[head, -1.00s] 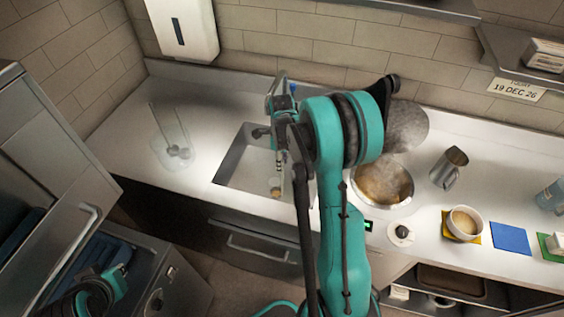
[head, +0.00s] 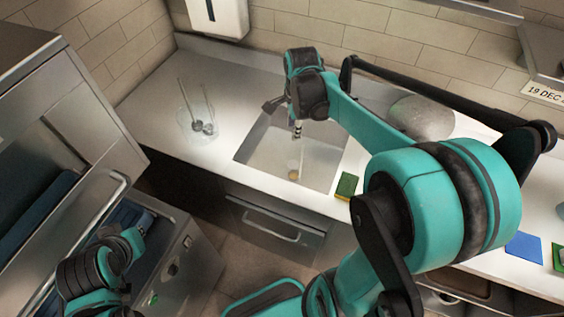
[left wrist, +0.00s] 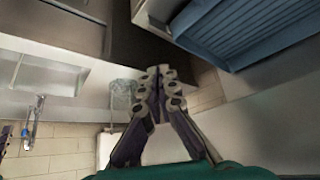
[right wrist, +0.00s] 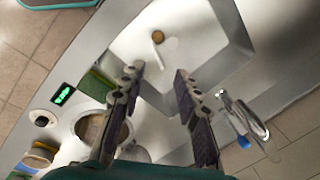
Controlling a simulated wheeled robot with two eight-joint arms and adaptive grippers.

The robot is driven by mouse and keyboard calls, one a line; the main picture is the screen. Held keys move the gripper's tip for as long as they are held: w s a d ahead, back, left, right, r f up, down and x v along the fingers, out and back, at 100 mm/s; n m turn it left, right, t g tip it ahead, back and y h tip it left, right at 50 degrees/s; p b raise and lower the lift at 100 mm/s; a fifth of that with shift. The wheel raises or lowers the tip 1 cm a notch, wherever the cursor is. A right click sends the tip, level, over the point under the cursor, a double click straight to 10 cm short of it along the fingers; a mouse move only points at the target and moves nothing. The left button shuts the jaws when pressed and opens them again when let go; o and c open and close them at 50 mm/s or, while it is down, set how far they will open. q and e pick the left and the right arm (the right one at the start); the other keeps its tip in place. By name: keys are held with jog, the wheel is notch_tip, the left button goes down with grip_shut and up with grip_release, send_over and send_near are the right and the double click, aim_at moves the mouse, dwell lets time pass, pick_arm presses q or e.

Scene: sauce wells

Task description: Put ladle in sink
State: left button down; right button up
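The sink (head: 262,150) is set in the white counter and also shows in the right wrist view (right wrist: 195,25). Two long-handled, ladle-like utensils (head: 202,126) stand in a clear container left of the sink. My left gripper (left wrist: 158,76) has its fingertips together, holding nothing, away from the counter.
The faucet (right wrist: 243,120) stands close beside my right gripper. A green and yellow sponge (head: 347,186) lies right of the sink. A pot (right wrist: 92,128) and a round lid (head: 422,117) are farther right, partly behind my right arm. A cabinet (head: 60,130) stands at left.

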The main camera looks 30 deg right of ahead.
jog(key=s+a+r+n+t, duration=0.1)
jog(key=s+a+n+t, duration=0.4)
jog(key=s+a+n, duration=0.6)
jog(key=s+n, duration=0.2)
jog(key=n, duration=0.7)
jog(key=shift+a+n+y, duration=0.3)
jog(key=shift+a, duration=0.1)
notch_tip(320, 180, down, 11)
jog(key=b, duration=1)
jog(key=shift+r+b, duration=0.15)
jog(key=shift+b, duration=0.25)
